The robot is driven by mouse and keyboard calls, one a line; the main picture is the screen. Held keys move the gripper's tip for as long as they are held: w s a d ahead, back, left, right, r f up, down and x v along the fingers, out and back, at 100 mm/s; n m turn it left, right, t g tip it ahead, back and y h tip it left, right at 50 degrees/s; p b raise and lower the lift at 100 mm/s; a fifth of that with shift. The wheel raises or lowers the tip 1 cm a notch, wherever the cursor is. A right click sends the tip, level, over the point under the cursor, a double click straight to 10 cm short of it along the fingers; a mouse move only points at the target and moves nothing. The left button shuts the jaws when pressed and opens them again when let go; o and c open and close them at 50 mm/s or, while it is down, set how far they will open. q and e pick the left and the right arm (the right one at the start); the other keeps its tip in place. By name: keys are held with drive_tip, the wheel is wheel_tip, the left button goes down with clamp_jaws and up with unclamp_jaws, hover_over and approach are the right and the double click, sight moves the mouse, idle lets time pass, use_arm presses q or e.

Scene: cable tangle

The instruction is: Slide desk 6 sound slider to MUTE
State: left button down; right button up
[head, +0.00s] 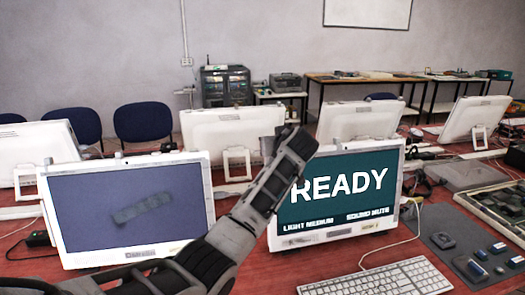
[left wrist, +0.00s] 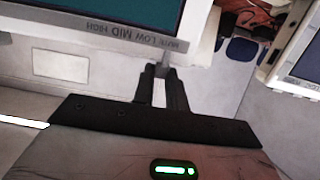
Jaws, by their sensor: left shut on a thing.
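The monitor (head: 338,188) at right of centre shows READY on a teal screen, with LIGHT MEDIUM and SOUND MUTE along its bottom. My left arm crosses in front of its left edge, and its fingertips cannot be made out in the head view. In the left wrist view, the label strip (left wrist: 120,35) on the monitor's edge reads MUTE, LOW, MID, HIGH, upside down. My left gripper (left wrist: 162,75) is shut on the small grey slider knob (left wrist: 166,58) at the right end of that strip, by the MUTE label. The fingers partly hide the knob. My right gripper is out of view.
A second monitor (head: 130,205) with a dark blue screen stands left of my arm. A white keyboard (head: 378,278) lies in front of the READY monitor, with a dark mat (head: 447,226) and small parts to its right. More monitors stand behind.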

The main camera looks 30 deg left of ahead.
use_arm(q)
drive_tip(key=shift+a+f, duration=0.1)
drive_tip(key=shift+a, duration=0.15)
drive_tip(key=c, duration=1.4)
unclamp_jaws()
drive_tip(key=shift+a, duration=0.1)
drive_tip(key=shift+d, duration=0.2)
drive_tip(key=shift+s+d+r, duration=0.2)
drive_tip(key=b+v, duration=0.2)
drive_tip(key=v, duration=1.3)
drive_tip(key=shift+b, duration=0.35)
drive_tip(key=shift+r, duration=0.1)
